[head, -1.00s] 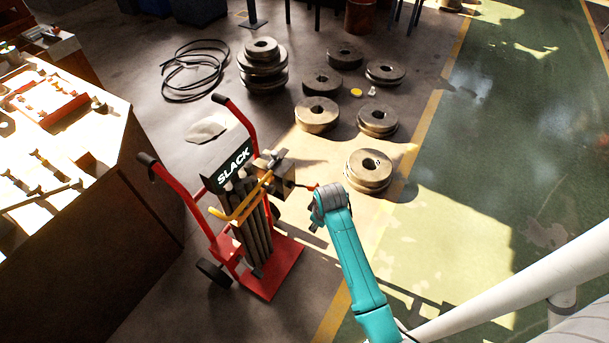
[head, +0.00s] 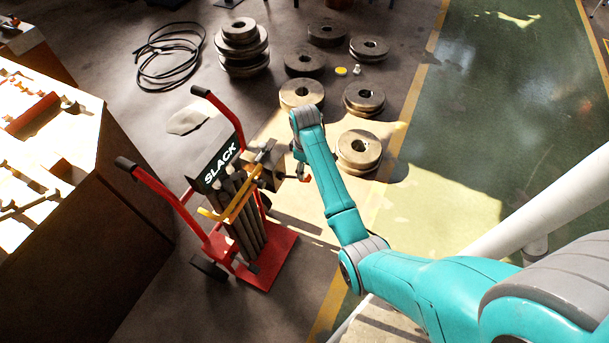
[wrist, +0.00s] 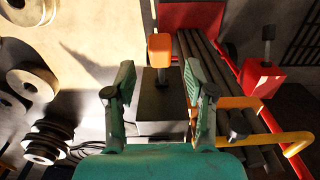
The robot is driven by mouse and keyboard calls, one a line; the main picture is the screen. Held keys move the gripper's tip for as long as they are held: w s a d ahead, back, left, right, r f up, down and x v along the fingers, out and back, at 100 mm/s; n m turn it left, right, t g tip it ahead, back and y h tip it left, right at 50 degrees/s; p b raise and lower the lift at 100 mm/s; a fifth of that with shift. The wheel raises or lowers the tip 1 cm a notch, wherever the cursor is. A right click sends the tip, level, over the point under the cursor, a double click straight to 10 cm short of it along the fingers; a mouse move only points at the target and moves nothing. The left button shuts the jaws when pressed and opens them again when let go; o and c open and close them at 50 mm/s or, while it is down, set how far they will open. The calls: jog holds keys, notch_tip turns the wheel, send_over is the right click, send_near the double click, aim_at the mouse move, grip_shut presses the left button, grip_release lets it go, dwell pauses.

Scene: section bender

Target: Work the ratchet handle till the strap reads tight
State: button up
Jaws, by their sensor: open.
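A red hand truck (head: 279,262) carries a bundle of dark bars (head: 247,229). Its black sign (head: 220,165) reads SLACK in white. A dark ratchet block (head: 270,172) sits on the right side of the bundle, and a short handle with an orange grip (head: 304,178) sticks out of it. In the wrist view, the orange grip (wrist: 160,47) stands above the grey block (wrist: 162,110). My gripper (wrist: 158,70) is open, with a green finger on each side of the handle and a gap on both sides. In the head view, my arm mostly hides the gripper.
A yellow bar (head: 236,203) crosses the front of the bundle, and it also shows right of my fingers in the wrist view (wrist: 293,146). Several round metal dies (head: 359,150) stand on the floor behind. A workbench (head: 95,215) is at the left.

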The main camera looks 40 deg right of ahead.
aim_at(295, 177)
jog(key=shift+f, duration=2.6)
grip_shut()
